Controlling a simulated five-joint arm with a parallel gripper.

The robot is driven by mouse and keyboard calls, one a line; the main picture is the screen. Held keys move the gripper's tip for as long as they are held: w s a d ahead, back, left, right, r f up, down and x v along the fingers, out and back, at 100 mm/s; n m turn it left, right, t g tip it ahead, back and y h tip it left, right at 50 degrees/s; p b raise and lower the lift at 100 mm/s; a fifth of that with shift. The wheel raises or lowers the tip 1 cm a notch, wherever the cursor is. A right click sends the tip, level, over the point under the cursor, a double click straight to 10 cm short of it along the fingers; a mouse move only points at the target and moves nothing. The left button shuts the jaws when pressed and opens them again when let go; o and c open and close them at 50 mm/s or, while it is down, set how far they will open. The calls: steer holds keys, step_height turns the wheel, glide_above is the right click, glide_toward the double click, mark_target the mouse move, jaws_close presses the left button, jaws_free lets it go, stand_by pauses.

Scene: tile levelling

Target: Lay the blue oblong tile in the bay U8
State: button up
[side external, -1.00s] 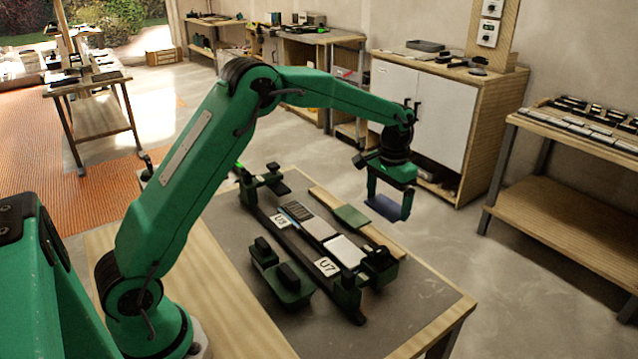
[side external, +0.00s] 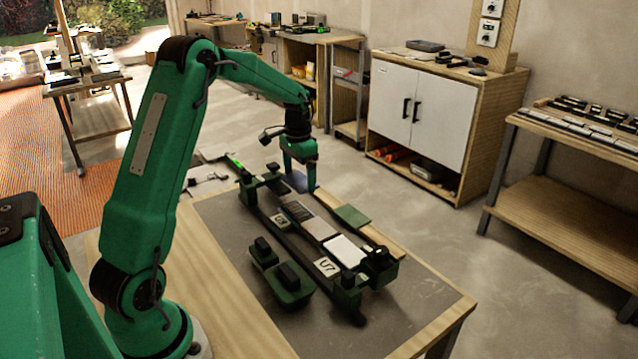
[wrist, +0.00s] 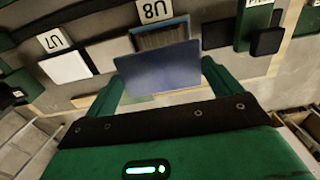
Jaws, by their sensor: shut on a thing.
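The blue oblong tile (wrist: 158,68) is held between the two fingers of my gripper (wrist: 162,82) in the wrist view. In the side view my gripper (side external: 300,162) holds the blue tile (side external: 298,182) above the far end of the rack, apart from it. The bay U8 (wrist: 160,36) has a ribbed dark bed with a pale blue edge. In the wrist view the tile hides its lower part. Its U8 label (wrist: 155,10) shows above it. In the side view bay U8 (side external: 296,210) lies nearer the camera than the tile.
A white tile (side external: 345,250) lies beside the U7 label (side external: 326,266). A green tile (side external: 351,216) rests on the wooden strip behind the rack. Dark green clamp blocks (side external: 378,262) stand at the rack's ends. A dark green block tool (side external: 282,278) lies in front.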

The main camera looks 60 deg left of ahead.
mark_target(298, 210)
steer(key=shift+s+a, duration=0.25)
steer(key=shift+a, duration=0.1)
steer(key=shift+f, duration=0.2)
steer(key=shift+f, duration=3.7)
steer(key=shift+f, duration=0.4)
steer(key=o, duration=0.5)
steer(key=shift+r, duration=0.1)
